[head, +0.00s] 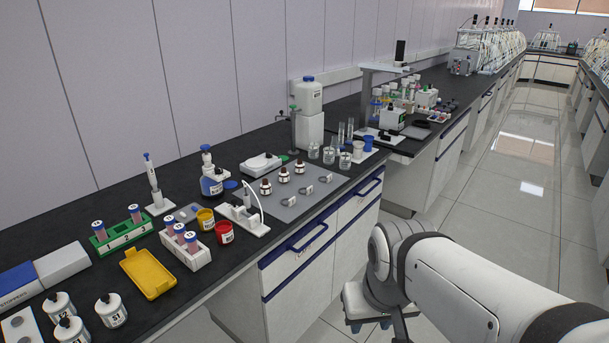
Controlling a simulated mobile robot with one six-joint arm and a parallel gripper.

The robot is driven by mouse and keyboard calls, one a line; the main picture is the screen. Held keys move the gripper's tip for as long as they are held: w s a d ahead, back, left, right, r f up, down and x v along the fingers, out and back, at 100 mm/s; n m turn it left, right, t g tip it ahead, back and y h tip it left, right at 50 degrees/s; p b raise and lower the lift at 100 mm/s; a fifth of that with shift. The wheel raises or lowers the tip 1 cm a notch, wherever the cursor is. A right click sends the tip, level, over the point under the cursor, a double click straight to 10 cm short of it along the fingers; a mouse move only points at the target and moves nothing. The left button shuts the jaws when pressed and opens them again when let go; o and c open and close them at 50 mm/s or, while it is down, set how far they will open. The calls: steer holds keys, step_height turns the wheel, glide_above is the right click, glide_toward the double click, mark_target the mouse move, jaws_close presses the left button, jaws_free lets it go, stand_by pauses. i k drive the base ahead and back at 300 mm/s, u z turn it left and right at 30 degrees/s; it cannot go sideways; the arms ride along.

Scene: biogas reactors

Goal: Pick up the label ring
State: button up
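Several small grey rings lie on a grey mat (256,200) on the black bench. A near ring (289,201), a middle ring (306,190) and a far ring (326,179) form a row along the mat's front side. They are too small to tell which is the label ring. My arm reaches in from the lower right. My gripper (368,322) appears to hang below its wrist, in front of the drawers and well below the bench top, apart from the rings. Its fingers are partly hidden and too unclear to read.
Dark brown bottles (283,174) stand in a row behind the rings. A white stand (243,220) with a thin curved tube is to their left, and glass beakers (345,160) are to their right. A red jar (224,232) and a yellow tray (148,273) are nearer. The aisle floor at right is clear.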

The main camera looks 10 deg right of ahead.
mark_target(291, 200)
steer(key=z, duration=0.05)
steer(key=k, duration=0.4)
steer(key=u, duration=0.05)
steer(key=i, duration=1.85)
steer(key=u, duration=0.85)
